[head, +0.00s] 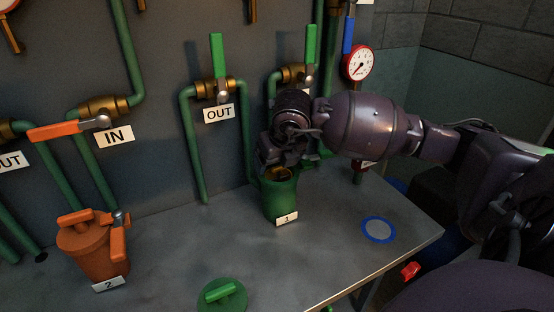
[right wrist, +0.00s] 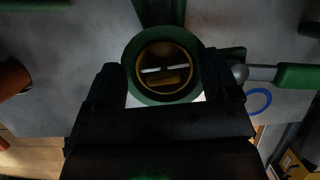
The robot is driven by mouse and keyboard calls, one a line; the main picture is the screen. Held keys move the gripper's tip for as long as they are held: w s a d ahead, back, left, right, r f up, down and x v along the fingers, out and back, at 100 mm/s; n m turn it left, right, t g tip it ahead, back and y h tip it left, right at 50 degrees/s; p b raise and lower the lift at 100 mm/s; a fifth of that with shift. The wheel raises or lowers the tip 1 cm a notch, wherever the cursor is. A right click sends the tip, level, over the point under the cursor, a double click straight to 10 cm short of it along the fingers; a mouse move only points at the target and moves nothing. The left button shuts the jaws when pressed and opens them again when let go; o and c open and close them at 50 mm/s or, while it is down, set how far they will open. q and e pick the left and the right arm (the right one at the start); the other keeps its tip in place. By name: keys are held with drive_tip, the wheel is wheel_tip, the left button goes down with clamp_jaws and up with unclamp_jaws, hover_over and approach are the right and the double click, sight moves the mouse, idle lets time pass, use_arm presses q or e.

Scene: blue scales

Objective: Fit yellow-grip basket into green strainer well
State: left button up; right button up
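The green strainer well (head: 279,198), labelled 1, stands upright on the grey bench. In the right wrist view its green rim (right wrist: 130,70) surrounds a round brass-coloured basket (right wrist: 166,55) with a pale bar across it and a yellowish grip (right wrist: 170,78). The basket appears to sit inside the well; how deep it sits I cannot tell. My right gripper (head: 273,162) is right above the well mouth, pointing down. Its fingers (right wrist: 162,62) are wide apart on either side of the well opening, with nothing seen between them touching the grip. My left gripper is not in view.
A green lid (head: 222,296) lies at the bench's front edge. An orange strainer (head: 84,249), labelled 2, stands at left. A blue ring (head: 379,229) lies on the right. Green pipes (head: 188,140) and a gauge (head: 358,63) line the wall behind. The middle bench is clear.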

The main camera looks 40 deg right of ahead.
drive_tip(key=shift+o, duration=1.2)
drive_tip(key=shift+f, duration=0.15)
